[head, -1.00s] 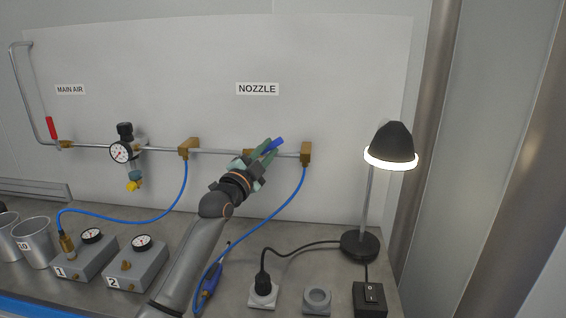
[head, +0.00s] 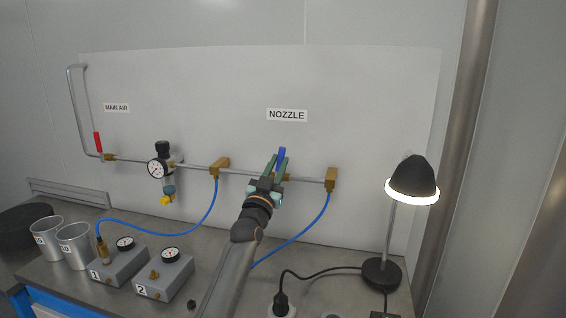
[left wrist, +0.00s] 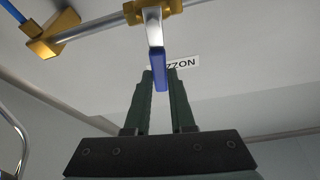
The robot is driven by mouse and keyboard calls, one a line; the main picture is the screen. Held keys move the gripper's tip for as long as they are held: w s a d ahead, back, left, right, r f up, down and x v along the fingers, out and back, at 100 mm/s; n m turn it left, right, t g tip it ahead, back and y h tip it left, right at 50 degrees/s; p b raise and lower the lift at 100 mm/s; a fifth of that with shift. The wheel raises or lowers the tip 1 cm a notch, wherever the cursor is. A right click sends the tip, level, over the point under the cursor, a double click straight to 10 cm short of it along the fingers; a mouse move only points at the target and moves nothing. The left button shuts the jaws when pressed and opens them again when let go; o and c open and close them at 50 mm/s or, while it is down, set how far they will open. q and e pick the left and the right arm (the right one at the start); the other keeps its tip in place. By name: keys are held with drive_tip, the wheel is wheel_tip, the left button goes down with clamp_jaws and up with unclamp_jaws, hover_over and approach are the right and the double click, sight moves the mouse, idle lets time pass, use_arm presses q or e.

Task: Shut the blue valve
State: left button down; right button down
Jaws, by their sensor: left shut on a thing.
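The blue valve's handle (head: 282,155) stands nearly upright, across the horizontal pipe, below the NOZZLE label (head: 287,115). My left gripper (head: 276,165) is shut on this handle, its green fingers pointing up along it. In the left wrist view the blue handle (left wrist: 158,72) lies between the fingertips, and its silver stem (left wrist: 153,28) runs to the brass valve body (left wrist: 148,9). In the head view the valve body is mostly hidden behind my gripper. My right gripper is not in view.
A red-handled MAIN AIR valve (head: 98,142) and a regulator with a gauge (head: 158,169) are on the pipe to the left. Brass fittings with blue hoses flank the blue valve. A lit lamp (head: 412,180) stands at the right. Cups and two numbered boxes occupy the bench's left.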

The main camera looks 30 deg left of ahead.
use_arm(q)
drive_tip(key=shift+s+a+r+n+y+p, duration=0.1)
drive_tip(key=shift+a+n+y+p, duration=0.25)
drive_tip(key=shift+n, duration=0.35)
drive_tip(key=shift+a+n+y+p, duration=0.1)
drive_tip(key=shift+n+y, duration=0.35)
drive_tip(key=shift+n, duration=0.25)
drive_tip(key=c, duration=0.8)
unclamp_jaws()
drive_tip(key=shift+o, duration=0.2)
drive_tip(key=shift+s, duration=0.1)
drive_tip(key=b+v, duration=0.1)
drive_tip(key=v, duration=1.1)
drive_tip(key=shift+s+b, duration=0.25)
drive_tip(key=shift+b, duration=0.05)
drive_tip(key=shift+d, duration=0.1)
